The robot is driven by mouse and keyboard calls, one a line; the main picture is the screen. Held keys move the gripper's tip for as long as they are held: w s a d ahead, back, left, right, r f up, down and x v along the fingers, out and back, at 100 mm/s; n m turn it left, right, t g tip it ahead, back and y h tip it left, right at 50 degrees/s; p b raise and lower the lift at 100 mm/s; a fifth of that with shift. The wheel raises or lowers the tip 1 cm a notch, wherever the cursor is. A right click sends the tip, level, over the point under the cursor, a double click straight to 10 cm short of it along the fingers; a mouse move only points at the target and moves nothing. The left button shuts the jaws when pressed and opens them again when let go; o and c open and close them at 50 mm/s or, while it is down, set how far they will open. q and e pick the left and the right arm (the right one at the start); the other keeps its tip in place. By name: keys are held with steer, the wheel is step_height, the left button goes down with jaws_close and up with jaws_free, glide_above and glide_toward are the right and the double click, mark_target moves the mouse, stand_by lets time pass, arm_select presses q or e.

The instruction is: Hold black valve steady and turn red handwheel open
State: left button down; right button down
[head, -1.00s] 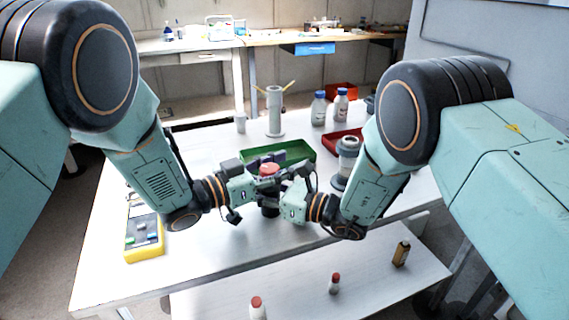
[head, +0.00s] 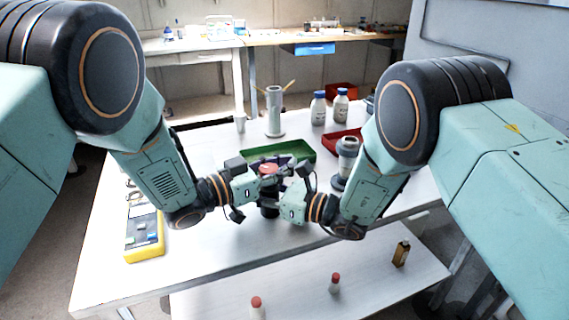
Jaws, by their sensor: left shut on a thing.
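The red handwheel (head: 268,169) sits on top of the black valve (head: 268,211), near the middle of the white table. My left gripper (head: 264,178) comes in from the left and is shut at the valve, just under the handwheel; its fingers are partly hidden. My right gripper (head: 285,184) comes in from the right, close beside the valve and handwheel. Its fingertips are small and overlap the valve, so I cannot tell whether they are open or shut. The valve's lower body shows below the two grippers.
A green tray (head: 309,150) lies just behind the valve. A grey cylinder stand (head: 274,112), white bottles (head: 318,108) and a red tray (head: 336,139) are farther back. A grey-lidded jar (head: 347,150) stands by my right arm. A yellow meter (head: 145,249) lies at left.

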arm_select(q)
steer(key=shift+a+t, duration=0.1)
steer(key=shift+t, duration=0.2)
steer(key=shift+w+a+n+t+y, duration=0.1)
steer(key=shift+w+n+t+y, duration=0.1)
steer(key=shift+n+t+y, duration=0.55)
steer(key=c, duration=1.2)
jaws_free()
steer(key=shift+o, duration=0.2)
steer(key=shift+a, duration=0.1)
steer(key=v, duration=1.2)
